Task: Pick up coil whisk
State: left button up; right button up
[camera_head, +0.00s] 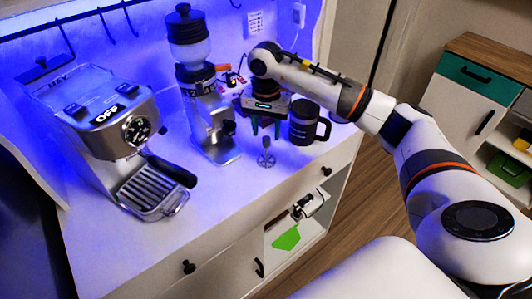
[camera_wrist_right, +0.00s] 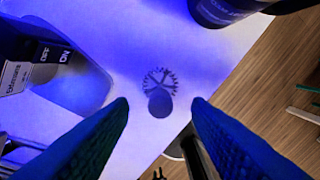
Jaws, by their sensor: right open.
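The coil whisk (camera_head: 266,158) stands on the white counter near its front edge, with its round grey handle end up and a ring of wire at its base. In the right wrist view the whisk (camera_wrist_right: 160,101) shows from above, between and beyond the two fingers. My right gripper (camera_head: 266,128) is open and empty, pointing down just above the whisk. Its fingers, dark blue in the wrist view (camera_wrist_right: 160,108), do not appear to touch the whisk. My left gripper is not in view.
A dark mug (camera_head: 308,122) stands close to the right of my gripper. A coffee grinder (camera_head: 205,115) stands to the left, and an espresso machine (camera_head: 110,120) further left. Small items (camera_head: 232,78) lie behind. Below is an open shelf with a green item (camera_head: 286,239).

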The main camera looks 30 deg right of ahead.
aim_at(267, 146)
jog(key=shift+f, duration=0.5)
jog(key=shift+w+f, duration=0.15)
jog(key=shift+f, duration=0.1)
jog(key=f+p, duration=0.2)
jog(key=f, duration=0.1)
jog(key=f+p, duration=0.1)
jog(key=shift+s+f, duration=0.15)
jog(key=shift+s, duration=0.1)
jog(key=shift+f, duration=0.3)
jog(key=shift+w+f, duration=0.1)
jog(key=shift+f, duration=0.1)
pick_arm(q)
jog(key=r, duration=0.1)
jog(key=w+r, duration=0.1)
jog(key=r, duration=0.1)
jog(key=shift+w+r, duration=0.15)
pick_arm(e)
grip_shut()
